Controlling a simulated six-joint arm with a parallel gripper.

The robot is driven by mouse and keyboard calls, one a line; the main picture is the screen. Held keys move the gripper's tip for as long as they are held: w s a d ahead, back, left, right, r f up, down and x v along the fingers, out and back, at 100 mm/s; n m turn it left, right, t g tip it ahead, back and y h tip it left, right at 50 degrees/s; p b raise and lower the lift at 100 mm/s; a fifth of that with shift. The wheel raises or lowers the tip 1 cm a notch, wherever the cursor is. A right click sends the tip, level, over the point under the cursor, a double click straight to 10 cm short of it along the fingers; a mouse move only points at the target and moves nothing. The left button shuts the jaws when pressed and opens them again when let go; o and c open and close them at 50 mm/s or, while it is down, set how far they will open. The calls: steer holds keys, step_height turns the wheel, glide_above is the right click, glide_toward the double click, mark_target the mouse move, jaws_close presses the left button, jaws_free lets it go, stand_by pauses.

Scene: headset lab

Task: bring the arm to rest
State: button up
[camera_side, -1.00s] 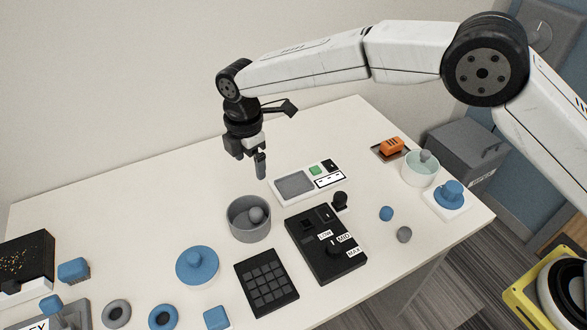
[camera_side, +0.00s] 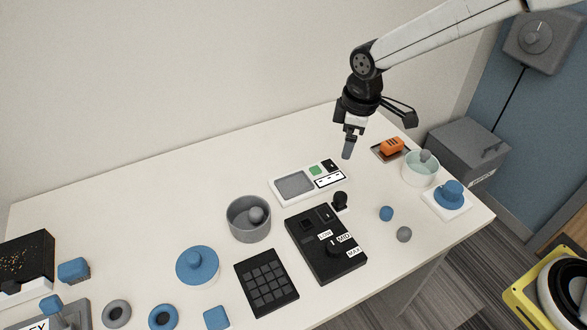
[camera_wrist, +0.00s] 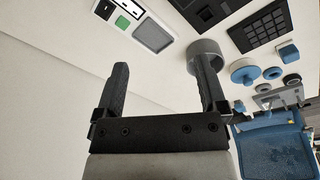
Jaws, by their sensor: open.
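My gripper (camera_side: 347,152) hangs above the back right part of the white table (camera_side: 130,205), behind the white panel with a grey screen and green button (camera_side: 296,184). Its fingers point down and are clear of the table. In the wrist view my gripper (camera_wrist: 164,82) shows its two fingers wide apart with nothing between them. The grey bowl (camera_wrist: 204,48) shows beyond the right finger in that view, not between the fingers.
A grey bowl (camera_side: 249,232) holds a grey ball. A black control box (camera_side: 325,262) and a keypad (camera_side: 266,283) stand in front. The table's back left is bare.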

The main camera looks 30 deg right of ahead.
steer(key=s+d+m, duration=0.5)
steer(key=s+d, duration=0.1)
steer(key=s, duration=0.2)
steer(key=s+d+f+m+t, duration=0.1)
steer(key=s+d+m, duration=0.4)
steer(key=s, duration=0.3)
steer(key=shift+s+d+f, duration=0.3)
steer(key=shift+d, duration=0.45)
